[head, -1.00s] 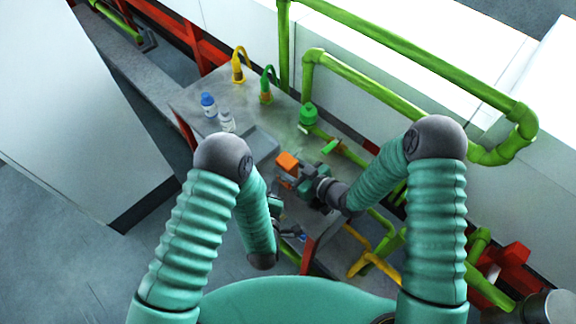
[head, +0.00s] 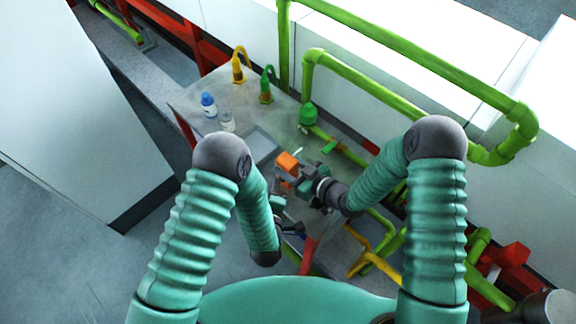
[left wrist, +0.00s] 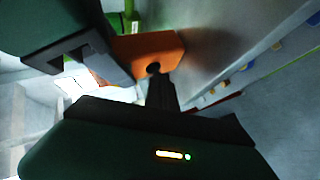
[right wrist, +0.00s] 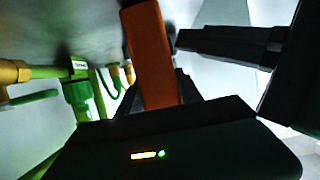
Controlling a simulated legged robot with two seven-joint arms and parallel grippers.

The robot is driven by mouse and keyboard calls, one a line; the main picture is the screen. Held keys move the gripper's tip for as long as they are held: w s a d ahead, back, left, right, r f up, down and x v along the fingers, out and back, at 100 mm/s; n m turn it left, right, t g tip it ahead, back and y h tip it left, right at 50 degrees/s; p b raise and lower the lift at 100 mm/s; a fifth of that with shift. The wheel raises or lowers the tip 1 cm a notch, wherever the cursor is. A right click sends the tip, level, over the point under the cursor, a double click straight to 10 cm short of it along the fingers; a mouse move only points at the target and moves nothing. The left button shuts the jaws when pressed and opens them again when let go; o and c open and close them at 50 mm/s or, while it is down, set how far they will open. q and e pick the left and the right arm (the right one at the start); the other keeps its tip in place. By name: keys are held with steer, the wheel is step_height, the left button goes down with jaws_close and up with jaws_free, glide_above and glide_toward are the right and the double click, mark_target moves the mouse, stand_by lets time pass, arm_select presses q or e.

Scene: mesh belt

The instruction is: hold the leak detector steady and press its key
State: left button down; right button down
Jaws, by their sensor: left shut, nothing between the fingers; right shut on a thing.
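The leak detector is an orange box (head: 287,162), held above the bench in the head view. My right gripper (head: 296,176) is shut on it. In the right wrist view the orange body (right wrist: 150,50) stands between the right fingers (right wrist: 155,92). In the left wrist view the detector (left wrist: 145,46) shows a dark round spot on its face, probably the key. My left gripper (left wrist: 160,88) is shut and empty, its tips close to that spot. I cannot tell whether they touch it. The left gripper (right wrist: 180,40) also shows beside the detector in the right wrist view.
A blue-capped bottle (head: 208,104), a clear bottle (head: 227,121) and a shallow grey tray (head: 263,140) are on the bench (head: 186,97). Yellow (head: 238,66) and green (head: 266,85) curved spouts stand behind. Green pipes (head: 345,75) run along the back and right.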

arm_select(q)
steer(key=shift+s+a, duration=0.4)
steer(key=shift+a, duration=0.1)
arm_select(e)
steer(key=c, duration=0.7)
jaws_free()
arm_select(q)
steer(key=s+a, duration=0.4)
steer(key=shift+s, duration=0.15)
